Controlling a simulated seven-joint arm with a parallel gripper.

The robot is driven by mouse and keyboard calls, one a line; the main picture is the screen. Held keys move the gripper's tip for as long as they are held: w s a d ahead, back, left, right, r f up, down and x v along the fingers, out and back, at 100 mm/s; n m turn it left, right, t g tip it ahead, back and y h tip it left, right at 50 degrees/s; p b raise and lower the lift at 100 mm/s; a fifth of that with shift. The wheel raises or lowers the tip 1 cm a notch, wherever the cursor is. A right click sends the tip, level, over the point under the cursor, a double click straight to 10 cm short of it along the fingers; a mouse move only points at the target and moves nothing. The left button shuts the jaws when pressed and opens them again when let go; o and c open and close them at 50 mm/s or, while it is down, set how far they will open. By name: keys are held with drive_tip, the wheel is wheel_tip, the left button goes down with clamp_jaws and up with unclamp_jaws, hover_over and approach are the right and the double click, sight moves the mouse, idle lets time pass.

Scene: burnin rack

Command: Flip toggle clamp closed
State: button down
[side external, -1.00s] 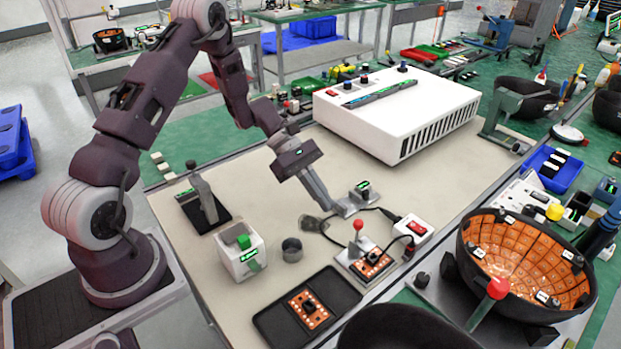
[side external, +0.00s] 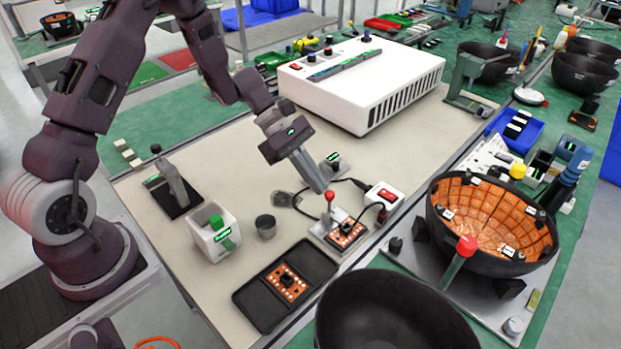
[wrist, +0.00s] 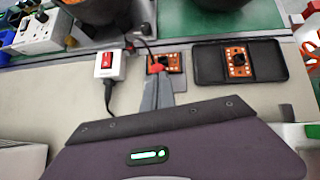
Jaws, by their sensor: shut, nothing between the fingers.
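The toggle clamp has a red ball knob (side external: 329,195) on its lever, which stands roughly upright over a metal base beside an orange circuit board (side external: 346,233). My gripper (side external: 323,187) is shut and empty, its fingertips right at the knob. I cannot tell whether they touch it. In the wrist view, the red knob (wrist: 157,68) shows just at the tips of my gripper (wrist: 157,82). The board (wrist: 172,62) is partly hidden behind the fingers there.
A white box with a red switch (side external: 384,195) and a cable stands right of the clamp. A black tray (side external: 262,297) with another orange board lies in front, near a small grey cup (side external: 265,227). A large white unit (side external: 330,95) stands behind.

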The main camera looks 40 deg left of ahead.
drive_tip(key=shift+r, duration=0.1)
drive_tip(key=shift+r, duration=0.65)
drive_tip(key=a+f+v, duration=0.1)
drive_tip(key=v, duration=1.2)
drive_tip(key=s+d+r+m+y, duration=0.5)
drive_tip(key=s+d+r+m, duration=0.3)
drive_tip(key=s+r+m, duration=0.3)
drive_tip(key=s+r+m+t+y, duration=0.1)
drive_tip(key=s+m+t+y, duration=0.2)
drive_tip(key=s+m, duration=0.5)
drive_tip(key=s+a+t, duration=0.1)
drive_tip(key=s, duration=0.4)
drive_tip(key=shift+m+y, duration=0.3)
drive_tip(key=shift+m, duration=0.1)
